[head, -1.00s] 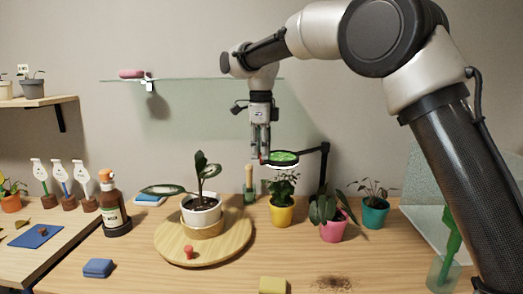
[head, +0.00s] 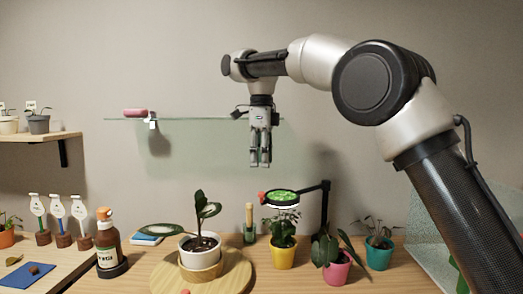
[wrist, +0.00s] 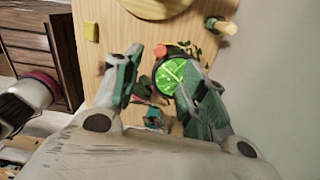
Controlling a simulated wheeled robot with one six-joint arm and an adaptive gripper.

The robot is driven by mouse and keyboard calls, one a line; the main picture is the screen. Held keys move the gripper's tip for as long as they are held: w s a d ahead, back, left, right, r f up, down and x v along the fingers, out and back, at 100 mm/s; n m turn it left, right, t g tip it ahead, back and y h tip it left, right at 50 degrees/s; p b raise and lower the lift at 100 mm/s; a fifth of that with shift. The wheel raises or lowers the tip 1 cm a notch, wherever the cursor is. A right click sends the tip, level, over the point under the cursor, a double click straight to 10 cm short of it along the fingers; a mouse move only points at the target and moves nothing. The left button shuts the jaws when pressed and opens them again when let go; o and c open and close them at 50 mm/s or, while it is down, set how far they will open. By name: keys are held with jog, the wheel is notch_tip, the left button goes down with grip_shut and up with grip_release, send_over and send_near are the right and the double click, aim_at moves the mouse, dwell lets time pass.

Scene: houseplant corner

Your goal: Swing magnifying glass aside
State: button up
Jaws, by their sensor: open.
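The magnifying glass (head: 283,198) has a round, dark-rimmed lens showing green, with a red knob (head: 262,197) on its left side. A black jointed arm (head: 311,188) joins it to a black post. The lens hangs over the plant in the yellow pot (head: 283,256). My gripper (head: 260,164) is open and empty, pointing down, above and slightly left of the lens and apart from it. In the wrist view the green lens (wrist: 179,76) and red knob (wrist: 160,50) show between and beyond the fingers (wrist: 160,66). The fingers hide part of the table there.
A potted plant (head: 200,246) stands on a round wooden turntable (head: 235,275) at left. Pink (head: 332,270) and teal (head: 379,255) pots stand to the right. A glass shelf (head: 195,119) is on the wall behind.

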notch_tip(320, 180, up, 2)
jog(key=shift+r, duration=0.25)
jog(key=shift+c, duration=0.2)
